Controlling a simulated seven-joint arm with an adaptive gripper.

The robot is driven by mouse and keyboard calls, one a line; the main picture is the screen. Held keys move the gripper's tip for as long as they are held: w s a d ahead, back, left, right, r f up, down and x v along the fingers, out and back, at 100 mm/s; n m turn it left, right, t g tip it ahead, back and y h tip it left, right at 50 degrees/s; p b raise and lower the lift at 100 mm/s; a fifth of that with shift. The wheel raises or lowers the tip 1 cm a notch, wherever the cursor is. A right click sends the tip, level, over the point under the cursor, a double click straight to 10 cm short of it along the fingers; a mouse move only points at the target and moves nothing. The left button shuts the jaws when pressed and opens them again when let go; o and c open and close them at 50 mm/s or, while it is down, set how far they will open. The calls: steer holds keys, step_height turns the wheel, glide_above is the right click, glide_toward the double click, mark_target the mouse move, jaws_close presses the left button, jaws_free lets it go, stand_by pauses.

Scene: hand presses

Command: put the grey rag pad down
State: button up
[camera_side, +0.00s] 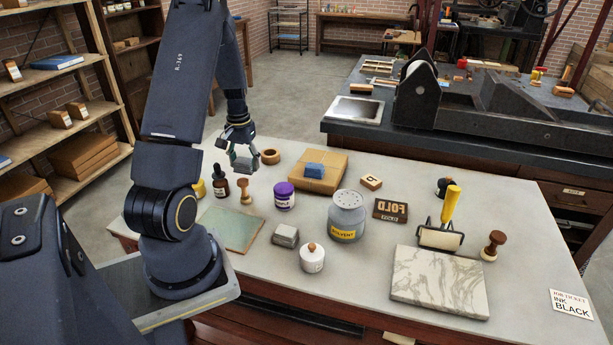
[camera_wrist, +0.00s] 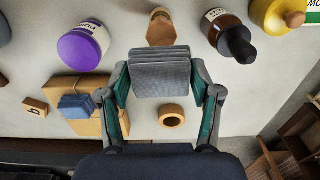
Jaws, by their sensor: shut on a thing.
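The grey rag pad (camera_wrist: 160,75) is a layered, folded grey block. It sits between the two fingers of my gripper (camera_wrist: 161,82) in the wrist view, and the gripper is shut on it. In the side view my gripper (camera_side: 242,158) is above the far left part of the pale worktable (camera_side: 375,275), and the pad shows only as a small grey patch between the fingers. The pad looks held clear of the tabletop; its exact height is hard to tell.
A wooden ring (camera_side: 270,156), dropper bottle (camera_side: 221,184), wooden-handled stamp (camera_side: 243,191) and purple-lidded jar (camera_side: 285,195) stand close around the gripper. A brown parcel (camera_side: 325,181) bears a blue pad (camera_side: 314,169).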

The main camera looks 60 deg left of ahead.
glide_above(260, 182)
step_height(260, 182, down, 7)
steer(key=shift+s+d+f, duration=0.15)
steer(key=shift+f, duration=1.6)
steer(key=shift+f, duration=0.15)
steer(key=o, duration=1.1)
